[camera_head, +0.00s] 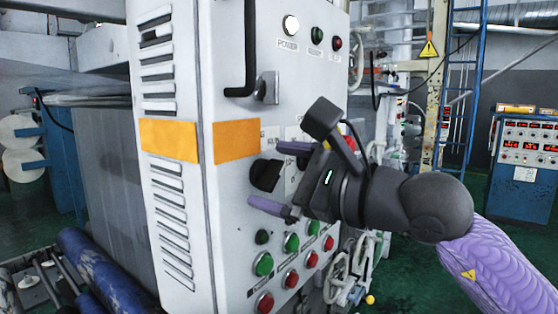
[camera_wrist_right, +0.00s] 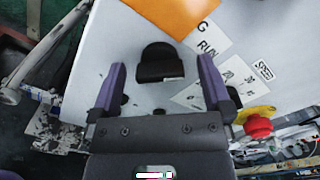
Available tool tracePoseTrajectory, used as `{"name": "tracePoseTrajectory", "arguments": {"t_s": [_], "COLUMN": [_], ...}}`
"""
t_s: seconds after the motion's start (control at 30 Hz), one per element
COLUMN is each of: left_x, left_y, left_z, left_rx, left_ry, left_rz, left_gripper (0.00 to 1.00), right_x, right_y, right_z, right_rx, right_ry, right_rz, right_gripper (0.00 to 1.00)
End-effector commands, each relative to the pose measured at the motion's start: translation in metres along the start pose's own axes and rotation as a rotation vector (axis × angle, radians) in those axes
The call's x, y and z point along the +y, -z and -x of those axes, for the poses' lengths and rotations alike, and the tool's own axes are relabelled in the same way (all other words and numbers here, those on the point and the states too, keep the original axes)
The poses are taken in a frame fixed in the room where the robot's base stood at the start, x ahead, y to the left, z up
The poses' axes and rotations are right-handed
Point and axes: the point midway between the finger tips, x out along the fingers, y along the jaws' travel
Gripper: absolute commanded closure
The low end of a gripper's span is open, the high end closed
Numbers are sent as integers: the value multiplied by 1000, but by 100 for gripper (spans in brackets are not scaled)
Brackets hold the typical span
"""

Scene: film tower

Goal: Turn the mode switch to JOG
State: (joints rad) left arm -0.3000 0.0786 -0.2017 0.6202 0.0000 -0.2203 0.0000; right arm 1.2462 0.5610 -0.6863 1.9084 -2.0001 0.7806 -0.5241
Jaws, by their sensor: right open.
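The mode switch, a black rotary knob (camera_head: 266,174), sits on the face of the white cabinet. In the right wrist view the knob (camera_wrist_right: 160,62) has a pale mark along its lower edge. A label beside it reads RUN (camera_wrist_right: 207,47), with a partly cut "G" above. My right gripper (camera_head: 267,176) has its purple fingers apart, one above and one below the knob in the head view. In the right wrist view the gripper (camera_wrist_right: 162,68) has a finger on each side of the knob, with gaps. Whether the fingertips reach around it is unclear. My left gripper is out of view.
Green and red buttons (camera_head: 264,264) line the panel below. A black handle (camera_head: 246,50) and lamps (camera_head: 291,25) are above. A red mushroom button (camera_wrist_right: 258,126) on yellow sits beside the gripper. An orange plate (camera_head: 237,141) is near the knob.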

Motion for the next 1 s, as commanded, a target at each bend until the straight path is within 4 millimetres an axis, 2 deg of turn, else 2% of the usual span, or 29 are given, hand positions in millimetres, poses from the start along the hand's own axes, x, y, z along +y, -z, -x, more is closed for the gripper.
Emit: {"name": "tracePoseTrajectory", "arguments": {"t_s": [0.2, 0.23, 0.6, 0.67, 1.0], "left_x": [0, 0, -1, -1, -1], "left_y": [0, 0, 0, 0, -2], "left_z": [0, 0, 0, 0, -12], "left_rx": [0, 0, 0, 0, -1], "left_ry": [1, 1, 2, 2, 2], "left_rz": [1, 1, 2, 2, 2], "left_gripper": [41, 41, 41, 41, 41], "right_x": [0, 0, 0, 0, 2], "right_y": [0, 0, 0, 0, 2], "right_z": [-1, -1, -1, -1, 0], "right_rx": [0, 0, 0, 0, 0], "right_ry": [0, 0, 0, 0, 1], "right_rz": [-1, -1, -1, -1, 68], "right_gripper": [0, 4, 83, 94, 94]}}
